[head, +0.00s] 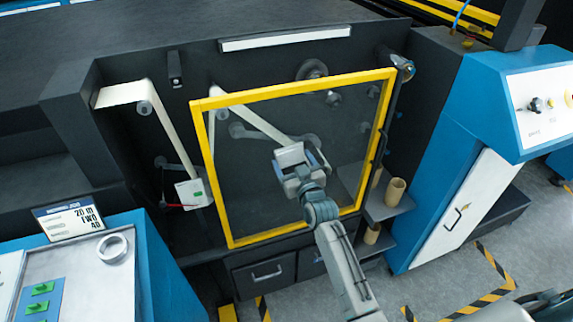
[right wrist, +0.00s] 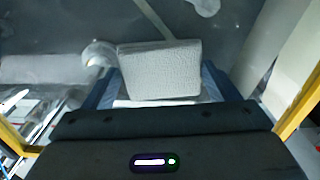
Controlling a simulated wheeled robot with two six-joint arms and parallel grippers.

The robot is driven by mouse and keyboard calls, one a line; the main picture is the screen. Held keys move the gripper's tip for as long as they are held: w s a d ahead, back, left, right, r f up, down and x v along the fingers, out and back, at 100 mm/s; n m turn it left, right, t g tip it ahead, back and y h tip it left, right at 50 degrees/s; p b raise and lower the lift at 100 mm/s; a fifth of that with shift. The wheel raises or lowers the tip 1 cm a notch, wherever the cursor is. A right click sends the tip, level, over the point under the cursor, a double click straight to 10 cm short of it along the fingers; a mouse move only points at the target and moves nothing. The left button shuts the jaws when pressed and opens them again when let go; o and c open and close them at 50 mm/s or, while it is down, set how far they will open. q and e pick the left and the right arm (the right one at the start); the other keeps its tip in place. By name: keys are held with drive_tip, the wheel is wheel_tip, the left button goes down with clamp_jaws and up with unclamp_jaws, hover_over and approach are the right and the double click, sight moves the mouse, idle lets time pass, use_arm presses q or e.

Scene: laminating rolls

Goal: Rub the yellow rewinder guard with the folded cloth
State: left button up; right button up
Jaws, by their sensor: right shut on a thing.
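The yellow rewinder guard (head: 222,230) is a yellow frame around a clear panel, standing in front of the machine's rollers and web in the head view. Its yellow edges also show at the sides of the right wrist view (right wrist: 292,108). My right gripper (head: 297,168) is in front of the panel, right of its middle. It is shut on the folded cloth (right wrist: 160,70), a pale textured pad that also shows in the head view (head: 290,153). The cloth is at or close to the panel; I cannot tell whether it touches. My left gripper is not in view.
A blue and white control cabinet (head: 440,215) stands at the right. A shelf with brown cardboard cores (head: 395,191) is beside the guard's right edge. A blue console (head: 150,262) with a tape roll (head: 112,247) is at the lower left. Striped floor tape marks the open floor.

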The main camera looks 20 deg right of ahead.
drive_tip(key=shift+w+d+b, duration=0.15)
drive_tip(key=shift+d+b, duration=0.25)
drive_tip(key=shift+d, duration=3.45)
drive_tip(key=shift+a, duration=0.1)
drive_tip(key=shift+s+p, duration=0.55)
drive_tip(key=shift+s, duration=0.05)
drive_tip(key=p, duration=0.3)
approach(312, 149)
drive_tip(key=shift+w, duration=0.1)
